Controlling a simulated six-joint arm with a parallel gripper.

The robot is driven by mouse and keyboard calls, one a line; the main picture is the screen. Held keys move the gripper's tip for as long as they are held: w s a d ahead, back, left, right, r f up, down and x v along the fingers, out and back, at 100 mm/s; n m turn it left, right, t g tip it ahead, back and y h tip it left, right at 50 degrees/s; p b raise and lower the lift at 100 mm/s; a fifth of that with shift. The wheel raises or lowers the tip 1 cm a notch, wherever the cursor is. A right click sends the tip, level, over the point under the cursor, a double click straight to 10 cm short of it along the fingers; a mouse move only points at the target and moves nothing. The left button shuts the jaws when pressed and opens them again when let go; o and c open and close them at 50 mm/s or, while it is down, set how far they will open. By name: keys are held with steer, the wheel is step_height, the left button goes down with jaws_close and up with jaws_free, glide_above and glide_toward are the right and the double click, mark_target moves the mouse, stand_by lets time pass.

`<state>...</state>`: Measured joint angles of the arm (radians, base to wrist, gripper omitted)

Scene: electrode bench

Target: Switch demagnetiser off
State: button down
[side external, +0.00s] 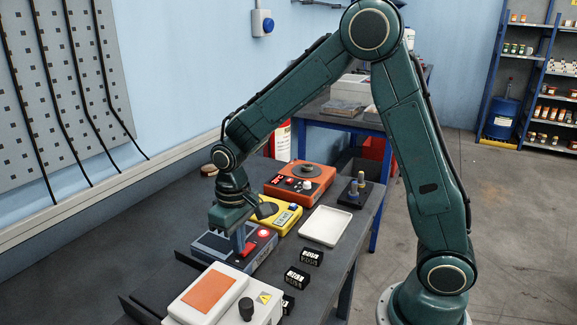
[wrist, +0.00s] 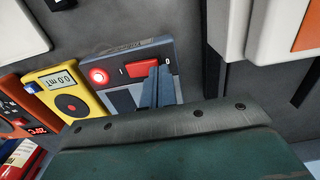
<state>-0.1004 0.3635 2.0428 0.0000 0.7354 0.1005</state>
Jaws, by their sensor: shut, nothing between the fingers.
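The demagnetiser is a blue-grey box (side external: 214,243) on the bench, below my gripper in the side view. In the wrist view its casing (wrist: 128,50) carries a red lamp (wrist: 98,77) that looks lit. Beside the lamp is a red rocker switch (wrist: 141,68) between the marks I and 0. My gripper (side external: 239,252) points down over the box with its fingers shut and empty. In the wrist view the fingertips (wrist: 160,70) are at the 0 end of the rocker and hide part of it. I cannot tell whether they touch it.
A yellow meter (side external: 275,217) and an orange unit (side external: 301,183) stand behind the demagnetiser. A white box with an orange panel (side external: 207,292) stands in front. A white tray (side external: 326,226) and small black label blocks (side external: 297,277) lie to the right, near the bench edge.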

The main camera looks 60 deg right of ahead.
steer(key=shift+f, duration=0.55)
stand_by(0.5)
steer(key=shift+r, duration=3)
steer(key=shift+r, duration=0.15)
steer(key=s+d+r+t, duration=0.2)
steer(key=s+r, duration=0.3)
steer(key=s, duration=0.5)
steer(key=s+d+r+t, duration=0.2)
steer(key=s+r, duration=0.4)
steer(key=s, duration=0.5)
steer(key=shift+r+t, duration=0.15)
steer(key=shift+t, duration=0.65)
